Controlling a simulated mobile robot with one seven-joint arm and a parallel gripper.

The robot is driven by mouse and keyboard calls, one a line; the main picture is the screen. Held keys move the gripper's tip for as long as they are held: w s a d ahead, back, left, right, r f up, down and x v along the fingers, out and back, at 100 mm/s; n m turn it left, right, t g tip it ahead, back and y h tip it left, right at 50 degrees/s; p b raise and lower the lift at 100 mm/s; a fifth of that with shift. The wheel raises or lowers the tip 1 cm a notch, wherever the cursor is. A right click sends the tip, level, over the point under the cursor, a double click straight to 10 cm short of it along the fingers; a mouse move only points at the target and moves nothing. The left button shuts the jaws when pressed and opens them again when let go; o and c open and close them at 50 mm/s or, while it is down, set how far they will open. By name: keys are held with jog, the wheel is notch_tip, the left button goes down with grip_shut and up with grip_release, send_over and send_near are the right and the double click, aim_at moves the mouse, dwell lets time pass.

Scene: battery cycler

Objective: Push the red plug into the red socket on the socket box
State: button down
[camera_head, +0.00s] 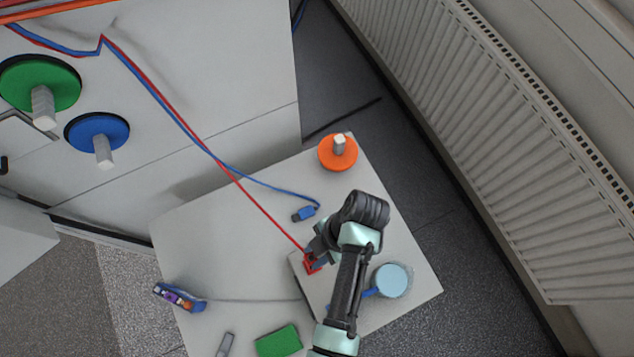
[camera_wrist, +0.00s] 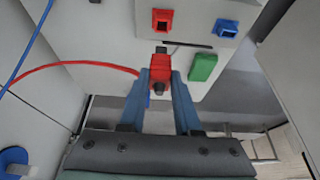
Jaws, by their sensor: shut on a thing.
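My gripper (camera_wrist: 160,92) is shut on the red plug (camera_wrist: 160,72), with one blue finger on each side. The plug's dark tip points toward the socket box (camera_wrist: 190,12). The red socket (camera_wrist: 162,19) is on the box, straight ahead of the plug in the wrist view. A visible gap separates the tip from the socket. A blue socket (camera_wrist: 227,28) is to its right. In the head view my gripper (camera_head: 314,254) is at the box's upper left edge, and my wrist partly covers the box. The red patch there does not clearly separate plug from socket.
A red cable (camera_head: 265,210) runs from the plug up to the cabinet. A loose blue plug (camera_head: 304,213) lies on the table. An orange knob (camera_head: 338,153), a light blue cup (camera_head: 392,280) and a green block (camera_head: 278,341) stand around. The table's left middle is clear.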

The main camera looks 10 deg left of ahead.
jog(key=shift+f+b, duration=2.6)
jog(key=shift+f, duration=0.35)
jog(key=shift+f+b, duration=0.95)
jog(key=shift+f, duration=0.55)
dwell(1.2)
jog(key=c, duration=0.5)
grip_release()
jog(key=shift+c, duration=0.2)
jog(key=shift+w+r, duration=0.1)
jog(key=p+v, duration=0.4)
jog(key=v, duration=0.9)
